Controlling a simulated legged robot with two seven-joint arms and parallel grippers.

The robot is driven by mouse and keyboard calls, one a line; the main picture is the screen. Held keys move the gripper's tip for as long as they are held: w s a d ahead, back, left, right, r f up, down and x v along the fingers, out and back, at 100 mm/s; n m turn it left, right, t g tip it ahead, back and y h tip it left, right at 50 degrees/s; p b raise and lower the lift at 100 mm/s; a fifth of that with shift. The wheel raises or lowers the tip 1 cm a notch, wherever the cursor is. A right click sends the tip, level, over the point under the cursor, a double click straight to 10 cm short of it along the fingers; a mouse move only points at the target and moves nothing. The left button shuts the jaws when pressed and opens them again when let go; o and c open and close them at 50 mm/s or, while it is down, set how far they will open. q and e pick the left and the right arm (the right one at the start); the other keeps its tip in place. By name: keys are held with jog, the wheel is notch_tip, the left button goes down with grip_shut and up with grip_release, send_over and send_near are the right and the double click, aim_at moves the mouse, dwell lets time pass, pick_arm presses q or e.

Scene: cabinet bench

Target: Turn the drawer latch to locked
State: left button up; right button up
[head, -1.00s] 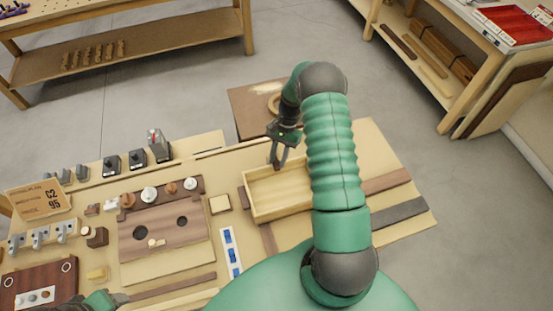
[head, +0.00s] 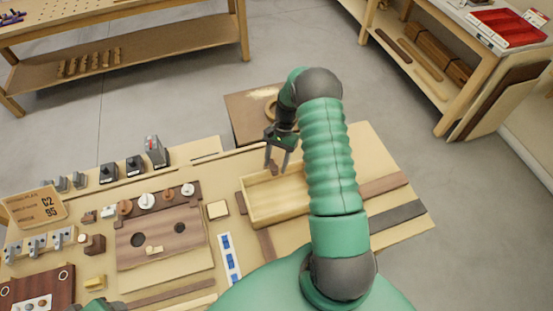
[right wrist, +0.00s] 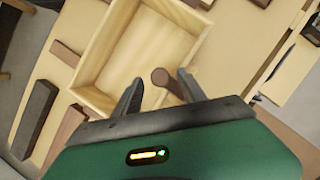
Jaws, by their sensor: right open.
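The open wooden drawer box (head: 248,209) sits on the bench in front of my right arm, and its pale inside also fills the upper middle of the right wrist view (right wrist: 92,98). A brown latch (right wrist: 161,77) with a rounded end shows at the box's rim in the right wrist view. My right gripper (head: 276,170) is open over the far-left corner of the box. In the right wrist view its two fingers (right wrist: 160,88) stand on either side of the latch, with no clear contact. Part of my left gripper (head: 98,304) shows at the bottom edge; its jaws are unclear.
A brown board with round holes (head: 184,238) and knobs behind it lies left of the box. A strip with blue marks (head: 229,256) and a small pale block (head: 218,209) lie between them. Dark strips (head: 398,215) lie to the right.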

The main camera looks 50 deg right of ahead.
jog(key=shift+w+d+r, duration=0.1)
jog(key=shift+d+r, duration=0.05)
jog(key=shift+r, duration=0.05)
jog(key=b+v, duration=0.3)
jog(key=v, duration=1.3)
jog(key=shift+r, duration=0.2)
jog(key=a+f+n+t+h+b, duration=0.1)
jog(key=a+f+n+h, duration=0.15)
jog(key=a+n, duration=0.95)
jog(key=s+a+n+t+h, duration=0.1)
jog(key=s+a, duration=0.3)
jog(key=a, duration=0.4)
jog(key=s+a+f+n+t+h, duration=0.1)
jog(key=s+a+t, duration=0.1)
jog(key=s+a, duration=0.3)
jog(key=shift+s+a+f+n+b, duration=0.25)
jog(key=shift+a+f+n+b, duration=0.1)
jog(key=shift+a, duration=1.9)
